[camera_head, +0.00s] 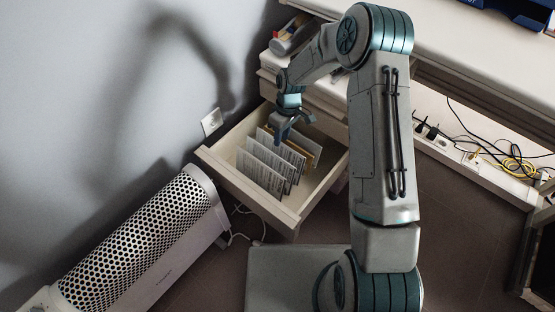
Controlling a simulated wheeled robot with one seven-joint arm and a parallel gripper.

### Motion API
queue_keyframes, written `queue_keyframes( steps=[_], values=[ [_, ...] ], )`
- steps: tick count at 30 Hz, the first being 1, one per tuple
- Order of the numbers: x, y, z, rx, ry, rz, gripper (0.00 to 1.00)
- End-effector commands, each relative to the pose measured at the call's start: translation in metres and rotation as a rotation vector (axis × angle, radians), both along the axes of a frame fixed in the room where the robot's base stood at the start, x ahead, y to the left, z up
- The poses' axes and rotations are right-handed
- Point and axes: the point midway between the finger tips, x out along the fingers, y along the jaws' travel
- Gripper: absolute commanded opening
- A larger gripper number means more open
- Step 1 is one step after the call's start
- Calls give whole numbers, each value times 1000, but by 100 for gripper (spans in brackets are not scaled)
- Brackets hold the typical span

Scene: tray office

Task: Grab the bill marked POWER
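Several white paper bills (268,160) stand upright and tilted in rows inside an open drawer (232,177). Their print is too small to read, so I cannot tell which one is marked POWER. A yellow sheet (301,145) stands among them towards the back. My gripper (282,138) is over the rear part of the drawer, pointing down, close to the tops of the back papers. I cannot tell whether it touches one. Its fingers are small and partly lost against the papers, and no held bill is clearly seen.
A white perforated heater (145,243) stands against the wall, left of the drawer. A desk top (460,50) runs across the upper right. Cables and a yellow cord (515,160) lie on a ledge at right. A tape dispenser (291,36) sits on the cabinet. Dark floor is clear at lower right.

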Motion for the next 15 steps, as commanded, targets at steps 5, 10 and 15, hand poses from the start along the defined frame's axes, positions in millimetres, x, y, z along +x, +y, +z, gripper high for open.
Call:
queue_keyframes(
  steps=[5,10,15],
  values=[
    [-3,2,-17,0,0,0,29],
    [-3,3,-26,0,0,0,29],
    [-3,5,-48,0,0,0,29]
  ],
)
